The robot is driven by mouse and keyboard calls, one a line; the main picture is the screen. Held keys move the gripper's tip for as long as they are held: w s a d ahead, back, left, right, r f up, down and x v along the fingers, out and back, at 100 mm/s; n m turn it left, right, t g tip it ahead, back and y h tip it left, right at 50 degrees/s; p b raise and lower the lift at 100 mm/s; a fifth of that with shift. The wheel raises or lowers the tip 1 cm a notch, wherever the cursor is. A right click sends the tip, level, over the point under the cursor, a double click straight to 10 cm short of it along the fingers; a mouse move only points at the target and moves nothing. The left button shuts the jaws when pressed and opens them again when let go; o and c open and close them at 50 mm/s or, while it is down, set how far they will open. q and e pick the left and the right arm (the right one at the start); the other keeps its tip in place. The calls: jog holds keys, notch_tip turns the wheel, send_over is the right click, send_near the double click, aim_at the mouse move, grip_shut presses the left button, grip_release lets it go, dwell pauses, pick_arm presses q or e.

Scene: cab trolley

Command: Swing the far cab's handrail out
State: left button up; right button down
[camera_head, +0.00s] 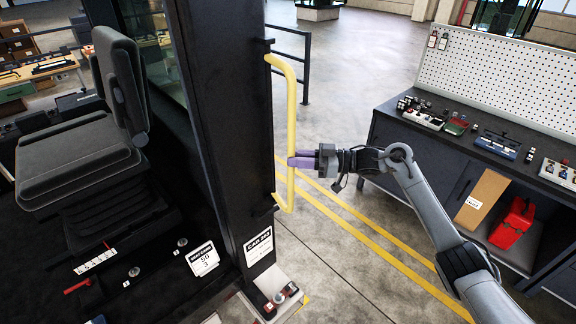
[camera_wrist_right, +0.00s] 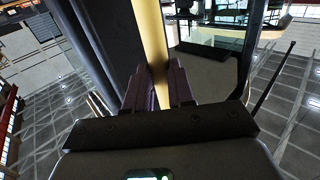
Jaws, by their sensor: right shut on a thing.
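The yellow handrail (camera_head: 291,110) stands upright along the black post (camera_head: 228,100) of the cab marked by a white label (camera_head: 258,247). Its upper and lower ends bend in toward the post. My right gripper (camera_head: 303,160) is shut on the handrail's lower half, coming from the right. In the right wrist view the handrail (camera_wrist_right: 151,40) runs down between the two purple fingers (camera_wrist_right: 160,88) of that gripper. The contact itself is partly hidden by the fingers. My left gripper is not in view.
A dark seat (camera_head: 75,150) and a console with small levers are left of the post. A workbench (camera_head: 400,140) with tools and a pegboard (camera_head: 500,80) stands at the right. A dark railing (camera_head: 306,65) is behind the handrail. Open floor with yellow lines lies between.

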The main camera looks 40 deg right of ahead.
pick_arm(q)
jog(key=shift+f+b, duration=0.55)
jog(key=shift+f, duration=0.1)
pick_arm(e)
jog(key=d, duration=0.2)
jog(key=shift+w+d+f, duration=0.3)
jog(key=shift+w, duration=0.1)
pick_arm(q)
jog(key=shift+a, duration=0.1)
pick_arm(e)
jog(key=shift+f, duration=0.1)
jog(key=c, duration=1.3)
grip_release()
jog(key=shift+w, duration=0.1)
jog(key=o, duration=0.3)
jog(key=shift+w+r, duration=0.35)
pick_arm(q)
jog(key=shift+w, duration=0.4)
pick_arm(e)
jog(key=shift+s, duration=0.1)
jog(key=shift+r, duration=0.1)
pick_arm(q)
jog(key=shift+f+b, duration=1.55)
jog(key=shift+b, duration=0.05)
pick_arm(e)
jog(key=shift+v, duration=5.4)
